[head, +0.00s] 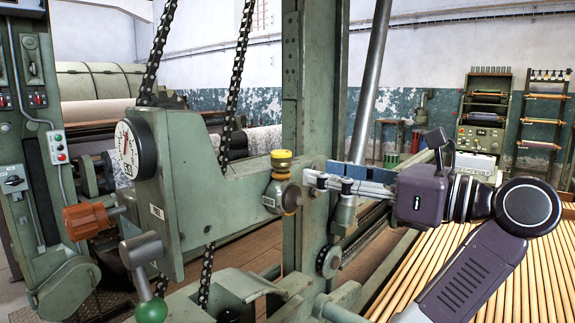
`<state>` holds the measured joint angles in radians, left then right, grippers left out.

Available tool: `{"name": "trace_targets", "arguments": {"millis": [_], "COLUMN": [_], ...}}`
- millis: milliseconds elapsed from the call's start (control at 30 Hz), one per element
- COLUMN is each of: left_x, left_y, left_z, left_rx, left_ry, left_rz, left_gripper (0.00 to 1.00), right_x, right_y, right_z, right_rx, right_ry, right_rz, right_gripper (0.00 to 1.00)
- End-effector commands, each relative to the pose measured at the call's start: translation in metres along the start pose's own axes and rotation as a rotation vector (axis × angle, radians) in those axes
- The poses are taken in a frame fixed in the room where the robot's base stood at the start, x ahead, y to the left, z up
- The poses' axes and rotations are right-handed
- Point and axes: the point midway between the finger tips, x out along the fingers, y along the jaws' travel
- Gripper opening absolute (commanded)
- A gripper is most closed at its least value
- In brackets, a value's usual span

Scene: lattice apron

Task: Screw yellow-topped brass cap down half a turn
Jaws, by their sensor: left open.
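The yellow-topped brass cap (281,159) sits upright on a brass fitting (281,191) at the end of a green machine arm, near the middle of the head view. My left gripper (313,180) is just right of the fitting, with its fingers pointing left toward it and a little lower than the cap. It is open and holds nothing that I can see. A small gap shows between the fingertips and the cap. The cap's far side and threads are hidden. My right gripper is out of view.
A green machine casting (185,190) with a dial (127,149) stands left of the cap. A green upright post (303,100) rises behind the fingers. A roller-like slatted bed (535,265) lies at lower right. An orange knob (87,221) and a green ball handle (151,311) stick out at left.

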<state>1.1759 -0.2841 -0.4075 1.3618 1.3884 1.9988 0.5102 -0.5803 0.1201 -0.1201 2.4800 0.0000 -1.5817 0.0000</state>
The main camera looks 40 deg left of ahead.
Motion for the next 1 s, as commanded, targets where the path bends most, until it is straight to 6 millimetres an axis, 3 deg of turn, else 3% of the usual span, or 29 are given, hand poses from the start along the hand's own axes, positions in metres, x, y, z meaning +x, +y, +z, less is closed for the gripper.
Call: {"name": "trace_targets", "arguments": {"millis": [500,867,1000], "left_x": [0.070,0.075,0.075], "left_y": [0.001,0.000,0.000], "left_z": [-0.001,0.000,0.000], "left_rx": [0.000,0.000,0.000], "left_ry": [-0.001,-0.001,-0.001], "left_rz": [0.001,-0.001,-0.001], "left_gripper": [0.44,0.44,0.29], "right_x": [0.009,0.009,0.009], "right_y": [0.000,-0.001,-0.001], "right_z": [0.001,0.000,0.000], "right_rx": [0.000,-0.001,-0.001], "right_ry": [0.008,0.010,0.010], "right_rz": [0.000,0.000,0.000], "right_gripper": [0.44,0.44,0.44]}}
